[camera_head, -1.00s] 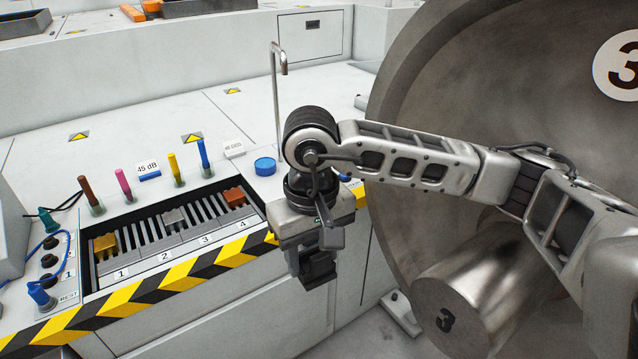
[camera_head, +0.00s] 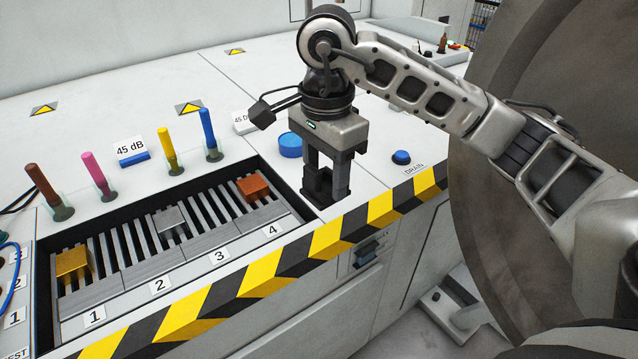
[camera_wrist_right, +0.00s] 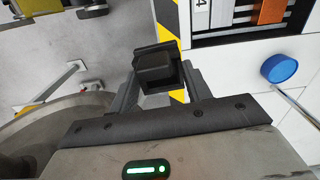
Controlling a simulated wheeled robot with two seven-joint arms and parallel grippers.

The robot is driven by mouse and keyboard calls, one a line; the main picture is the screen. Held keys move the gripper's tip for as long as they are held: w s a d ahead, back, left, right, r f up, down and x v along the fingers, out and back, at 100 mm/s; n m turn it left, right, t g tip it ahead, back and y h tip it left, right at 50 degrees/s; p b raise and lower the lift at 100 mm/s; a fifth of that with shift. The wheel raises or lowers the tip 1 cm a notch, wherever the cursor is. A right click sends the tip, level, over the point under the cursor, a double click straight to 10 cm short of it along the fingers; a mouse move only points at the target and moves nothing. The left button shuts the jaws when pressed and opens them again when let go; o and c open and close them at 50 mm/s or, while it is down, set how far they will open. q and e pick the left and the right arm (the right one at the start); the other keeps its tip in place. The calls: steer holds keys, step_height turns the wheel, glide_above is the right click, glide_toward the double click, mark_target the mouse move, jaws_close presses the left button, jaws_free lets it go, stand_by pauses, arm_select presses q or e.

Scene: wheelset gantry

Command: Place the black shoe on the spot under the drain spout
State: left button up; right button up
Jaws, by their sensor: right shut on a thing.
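My right gripper (camera_head: 328,180) is shut on the black shoe (camera_head: 320,188), a small dark block. In the head view it hangs by the right end of the slotted tray, near the striped front edge. In the right wrist view, the shoe (camera_wrist_right: 157,70) sits between the fingertips, with the striped edge and floor behind it. I cannot tell its height over the bench. A thin grey pipe (camera_wrist_right: 297,103), likely the drain spout, shows beside a blue disc (camera_wrist_right: 279,68); the head view hides the pipe behind my arm. I cannot make out a marked spot. My left gripper is out of view.
The tray (camera_head: 128,272) holds gold (camera_head: 73,262), silver (camera_head: 171,221) and copper (camera_head: 253,188) blocks. Several coloured pegs stand behind it. The blue disc (camera_head: 290,145) and a blue button (camera_head: 401,157) by a DRAIN label are near my gripper. A large wheel (camera_head: 500,200) stands at right.

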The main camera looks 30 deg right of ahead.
steer(key=shift+w+d+f+m, duration=0.15)
steer(key=shift+w+f+m, duration=0.15)
steer(key=shift+w+f, duration=0.05)
steer(key=w+d+f, duration=0.4)
steer(key=w+d+f+b, duration=0.1)
steer(key=w+d+f, duration=0.3)
steer(key=w, duration=0.1)
steer(key=shift+w+d+f, duration=0.3)
steer(key=shift+d+f, duration=0.05)
steer(key=shift+w+d+f, duration=0.2)
steer(key=shift+w+f, duration=0.05)
steer(key=shift+f, duration=0.15)
step_height(320, 180, down, 3)
steer(key=shift+d+f, duration=0.1)
